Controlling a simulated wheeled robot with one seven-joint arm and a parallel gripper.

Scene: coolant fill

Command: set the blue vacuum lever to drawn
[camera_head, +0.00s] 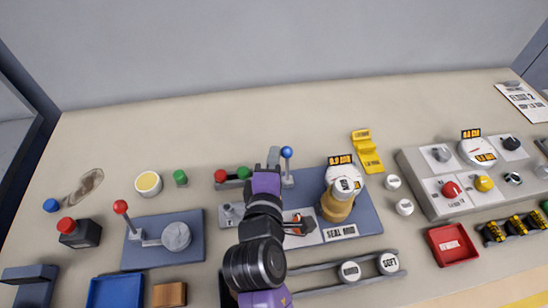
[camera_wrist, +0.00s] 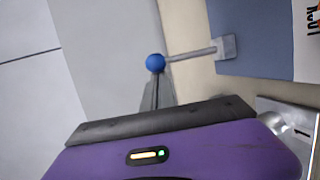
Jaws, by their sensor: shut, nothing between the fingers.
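The blue vacuum lever (camera_head: 287,152) has a blue ball on a grey rod and stands at the back edge of the blue-grey panel (camera_head: 368,218). In the wrist view its blue ball (camera_wrist: 155,62) is at the centre, with the rod running right to a small grey mount (camera_wrist: 227,46). My gripper (camera_head: 274,155) is shut and empty, just left of the ball in the head view. In the wrist view my grey fingertips (camera_wrist: 156,88) end right by the ball; I cannot tell whether they touch it. My arm hides part of the panel.
A tan bottle-shaped part (camera_head: 337,205) and a gauge stand right of my arm. A red knob (camera_head: 220,175) and a green knob (camera_head: 243,172) lie close on the left. A yellow holder (camera_head: 367,152) is further right. The counter behind the lever is clear up to the wall.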

